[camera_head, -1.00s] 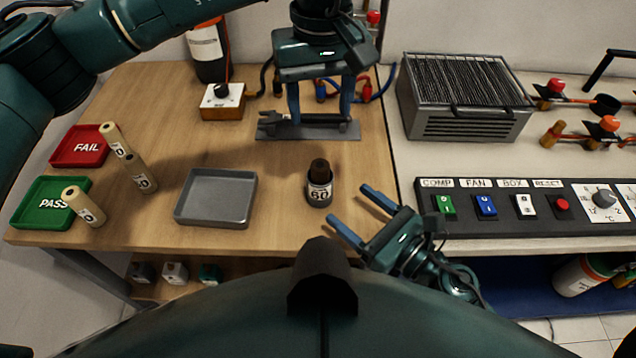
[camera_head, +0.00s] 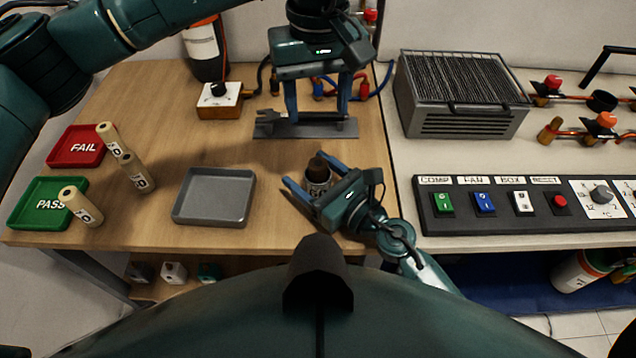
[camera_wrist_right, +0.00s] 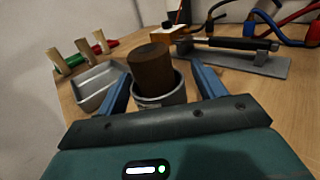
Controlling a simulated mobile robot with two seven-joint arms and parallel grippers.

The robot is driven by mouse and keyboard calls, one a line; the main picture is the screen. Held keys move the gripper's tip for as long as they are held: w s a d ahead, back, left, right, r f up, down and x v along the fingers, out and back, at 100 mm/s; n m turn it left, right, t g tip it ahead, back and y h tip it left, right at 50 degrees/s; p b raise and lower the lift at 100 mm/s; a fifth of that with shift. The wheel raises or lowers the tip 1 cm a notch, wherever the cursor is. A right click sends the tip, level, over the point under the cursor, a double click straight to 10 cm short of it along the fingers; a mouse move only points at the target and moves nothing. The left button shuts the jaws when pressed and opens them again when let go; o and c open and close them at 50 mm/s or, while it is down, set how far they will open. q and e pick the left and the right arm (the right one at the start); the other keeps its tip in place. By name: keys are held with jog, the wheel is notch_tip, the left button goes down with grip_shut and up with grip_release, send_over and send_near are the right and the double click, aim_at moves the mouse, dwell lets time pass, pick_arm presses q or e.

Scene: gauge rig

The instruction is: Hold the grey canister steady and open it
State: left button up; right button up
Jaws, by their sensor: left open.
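The grey canister (camera_head: 322,188) stands upright on the wooden table, with a brown top (camera_head: 317,167). It also shows in the right wrist view (camera_wrist_right: 162,98), its brown top (camera_wrist_right: 151,68) rising out of the grey body. My right gripper (camera_head: 305,170) is open, with one finger on either side of the canister. In the wrist view a gap shows between each finger and the canister. My left gripper (camera_head: 317,117) is open and empty, pointing down over the grey plate (camera_head: 275,129) behind the canister. The canister's label is mostly hidden by my right gripper.
A grey tray (camera_head: 180,212) lies left of the canister. Further left are a red FAIL tray (camera_head: 65,158), a green PASS tray (camera_head: 30,212) and tan cylinders (camera_head: 132,172). A switch panel (camera_head: 470,226) and a finned metal box (camera_head: 465,122) are at the right.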

aim_at(318, 162)
jog(key=c, duration=1.4)
pick_arm(q)
notch_tip(318, 162, down, 13)
jog(key=shift+r, duration=0.15)
jog(key=shift+c, duration=0.4)
jog(key=c, duration=1.1)
jog(key=shift+r, duration=0.2)
jog(key=shift+r, duration=1)
